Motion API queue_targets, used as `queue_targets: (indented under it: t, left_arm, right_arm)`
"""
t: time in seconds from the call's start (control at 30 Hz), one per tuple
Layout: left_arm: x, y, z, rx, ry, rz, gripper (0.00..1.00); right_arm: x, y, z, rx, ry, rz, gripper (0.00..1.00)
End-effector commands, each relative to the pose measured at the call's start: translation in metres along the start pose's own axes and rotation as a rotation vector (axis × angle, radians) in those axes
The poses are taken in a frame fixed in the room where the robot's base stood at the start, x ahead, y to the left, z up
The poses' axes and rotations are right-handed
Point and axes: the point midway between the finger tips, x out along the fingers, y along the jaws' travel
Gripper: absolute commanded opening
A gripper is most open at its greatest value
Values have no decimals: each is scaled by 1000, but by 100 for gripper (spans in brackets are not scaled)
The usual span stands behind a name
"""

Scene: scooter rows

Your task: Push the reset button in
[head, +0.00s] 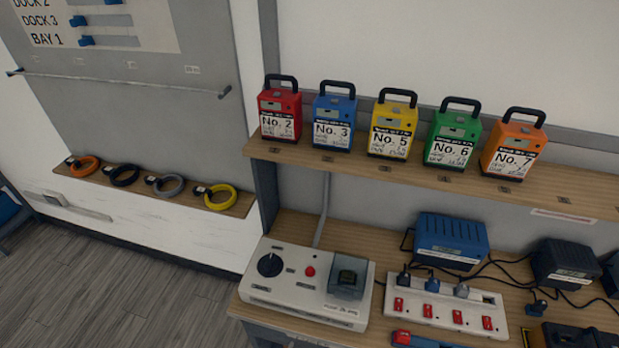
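A pale control box (262,289) sits on the lower wooden bench near the bottom middle of the head view. On its top are a black rotary knob (269,264) at the left, a small round red button (310,271) in the middle, and a grey, see-through cover (346,292) at the right. A dark part with a greenish top (347,276) shows at the cover. The labels are too small to read, so I cannot tell which one is the reset button. Neither of my grippers is in view.
A power strip (488,302) with red switches and plugs stands right of the box. Chargers (450,238) and cables lie behind it. A shelf (380,172) with several numbered battery packs hangs above. Coloured rings (221,198) lie on a ledge at the left.

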Motion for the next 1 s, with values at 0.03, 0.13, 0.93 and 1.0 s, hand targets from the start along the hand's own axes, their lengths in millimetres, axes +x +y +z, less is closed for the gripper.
queue_targets:
  t: [0.03, 0.13, 0.93, 1.0]
  left_arm:
    - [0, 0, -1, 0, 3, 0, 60]
    - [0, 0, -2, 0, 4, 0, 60]
    - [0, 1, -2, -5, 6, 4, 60]
    - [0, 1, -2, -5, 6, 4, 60]
  right_arm:
    - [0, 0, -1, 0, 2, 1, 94]
    - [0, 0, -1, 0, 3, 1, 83]
    - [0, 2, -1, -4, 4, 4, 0]
    - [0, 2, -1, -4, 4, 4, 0]
